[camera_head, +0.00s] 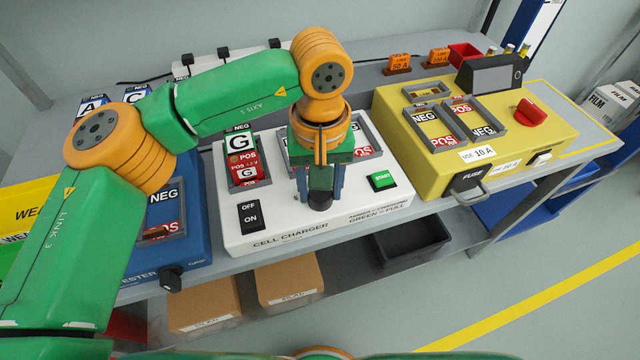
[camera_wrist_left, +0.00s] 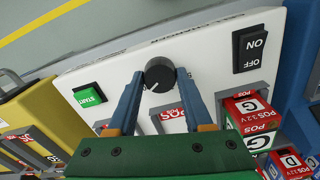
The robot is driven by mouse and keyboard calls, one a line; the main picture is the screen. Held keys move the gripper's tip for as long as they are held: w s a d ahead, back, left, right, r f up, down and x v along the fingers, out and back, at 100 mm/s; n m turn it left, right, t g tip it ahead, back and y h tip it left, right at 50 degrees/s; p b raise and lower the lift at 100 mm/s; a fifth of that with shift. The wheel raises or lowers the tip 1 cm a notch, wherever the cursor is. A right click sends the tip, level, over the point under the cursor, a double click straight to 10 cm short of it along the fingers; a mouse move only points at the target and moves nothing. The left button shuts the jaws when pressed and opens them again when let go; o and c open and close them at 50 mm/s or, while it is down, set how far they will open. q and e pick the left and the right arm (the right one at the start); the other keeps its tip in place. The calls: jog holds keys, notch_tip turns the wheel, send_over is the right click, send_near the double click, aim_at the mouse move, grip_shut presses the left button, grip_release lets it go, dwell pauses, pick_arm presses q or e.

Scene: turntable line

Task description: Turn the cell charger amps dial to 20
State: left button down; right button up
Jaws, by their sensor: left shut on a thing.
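The white cell charger (camera_head: 290,222) sits on the bench between a blue tester and a yellow unit. Its black amps dial (camera_head: 320,201) is on the front part of the top face, and it also shows in the left wrist view (camera_wrist_left: 160,74) with a pale pointer mark. My left gripper (camera_head: 320,195) points down over the charger, its two blue fingers on either side of the dial and shut on it. The dial's scale numbers are hidden or too small to read. My right gripper is in neither view.
The black OFF/ON switch (camera_head: 250,216) and green START button (camera_head: 382,180) flank the dial. A cell marked G (camera_head: 242,160) stands in the charger's left slot. The yellow unit (camera_head: 420,170) has a red knob (camera_head: 529,114). The blue tester (camera_head: 185,250) is at left.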

aim_at(321, 192)
pick_arm(q)
jog(key=shift+f+m, duration=0.1)
jog(key=shift+m, duration=0.3)
jog(key=shift+c, duration=1.5)
grip_release()
notch_tip(321, 192, up, 7)
jog(key=shift+r, duration=0.1)
